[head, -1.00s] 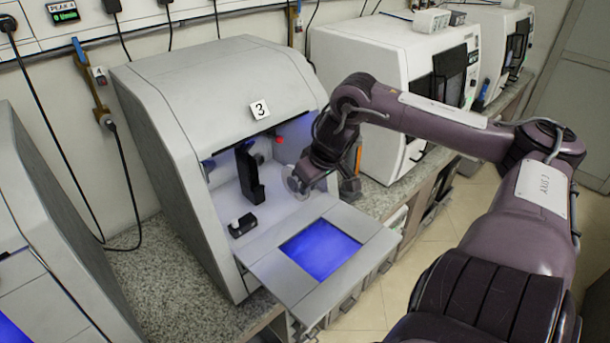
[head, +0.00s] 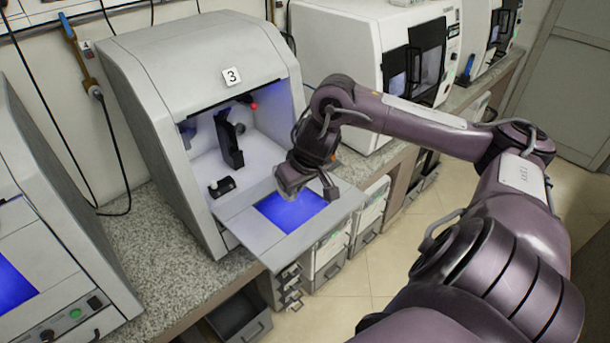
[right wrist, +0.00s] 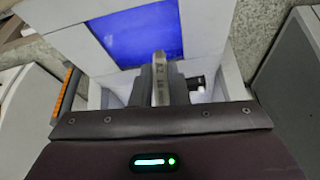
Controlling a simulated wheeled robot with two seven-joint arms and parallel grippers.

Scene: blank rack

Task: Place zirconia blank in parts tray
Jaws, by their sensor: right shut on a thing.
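My right gripper (head: 292,188) is outside the machine marked 3, above its lowered front door. It is shut on the zirconia blank (head: 284,181), a pale disc. In the right wrist view the blank (right wrist: 160,78) shows edge-on, with markings like "A2" on its rim, between the fingers (right wrist: 161,88). The blank's lower part is hidden by the gripper. My left gripper is not in view. I cannot pick out a parts tray for certain.
The lowered door (head: 330,218) with its blue window (head: 290,212) lies below the gripper. The machine (head: 180,90) holds a black upright holder (head: 231,145) and a small dark cylinder (head: 222,187). A dark open bin (head: 241,318) sits below the counter.

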